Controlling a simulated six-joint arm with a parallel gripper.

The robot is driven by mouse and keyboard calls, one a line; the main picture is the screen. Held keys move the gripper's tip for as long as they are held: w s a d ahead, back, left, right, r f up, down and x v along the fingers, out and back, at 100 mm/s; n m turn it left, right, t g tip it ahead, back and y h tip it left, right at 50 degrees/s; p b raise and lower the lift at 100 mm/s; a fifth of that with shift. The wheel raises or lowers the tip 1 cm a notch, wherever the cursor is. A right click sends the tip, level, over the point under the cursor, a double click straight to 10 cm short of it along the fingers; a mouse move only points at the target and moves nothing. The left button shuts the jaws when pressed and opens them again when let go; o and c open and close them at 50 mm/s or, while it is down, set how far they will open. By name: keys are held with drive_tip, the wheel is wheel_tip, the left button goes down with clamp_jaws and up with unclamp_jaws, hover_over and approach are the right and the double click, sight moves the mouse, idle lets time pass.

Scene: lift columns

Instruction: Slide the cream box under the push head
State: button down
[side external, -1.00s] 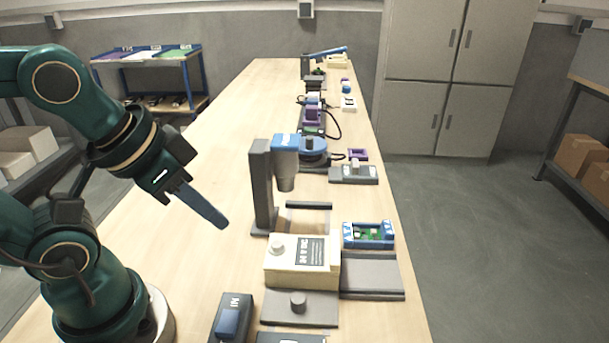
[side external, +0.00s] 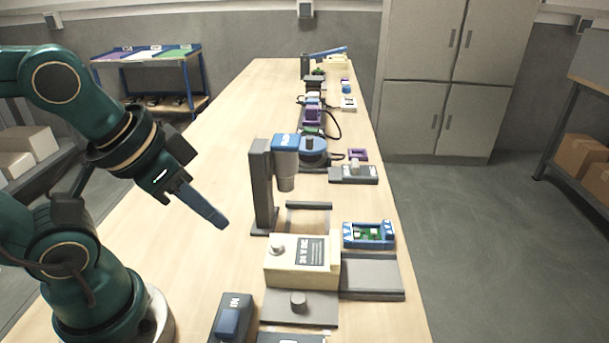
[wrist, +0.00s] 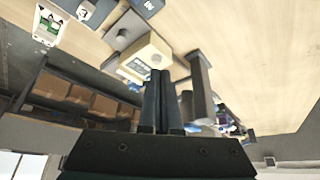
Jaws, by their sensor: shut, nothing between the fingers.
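The cream box (side external: 296,268) has a round cream knob and a dark printed label on top. In the side view it sits on a grey base, in front of the push head (side external: 285,165), a grey cylinder with a blue top on a dark column (side external: 262,188). The box is not under the head. My gripper (side external: 221,222) is shut and empty, in the air left of the column, with its fingers pointing down and right. In the wrist view the cream box (wrist: 150,56) lies beyond my shut fingers (wrist: 160,100), which hide part of it.
A blue and white tray with a green board (side external: 368,234) sits right of the box, by a grey plate (side external: 372,275). A dark block with a blue switch (side external: 230,318) stands in front. More devices line the table behind. The table's left side is clear.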

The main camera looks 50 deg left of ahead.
sight(303, 239)
drive_tip(key=w+d+m+g, duration=0.2)
drive_tip(key=w+d+m, duration=0.2)
drive_tip(key=w+m, duration=0.1)
drive_tip(key=shift+d+f+m+g, duration=0.65)
drive_tip(key=shift+d+f, duration=0.45)
drive_tip(key=shift+f, duration=1.25)
drive_tip(key=shift+d+f+m+g, duration=0.65)
drive_tip(key=shift+d+f, duration=0.45)
drive_tip(key=shift+f, duration=1.25)
drive_tip(key=shift+d+f+m+g, duration=0.6)
drive_tip(key=shift+d+f, duration=0.5)
drive_tip(key=shift+f, duration=1.25)
drive_tip(key=shift+w+a+r, duration=0.1)
drive_tip(key=shift+w+a, duration=4.6)
drive_tip(key=shift+s+d, duration=0.2)
drive_tip(key=shift+r, duration=3)
drive_tip(key=shift+r, duration=0.1)
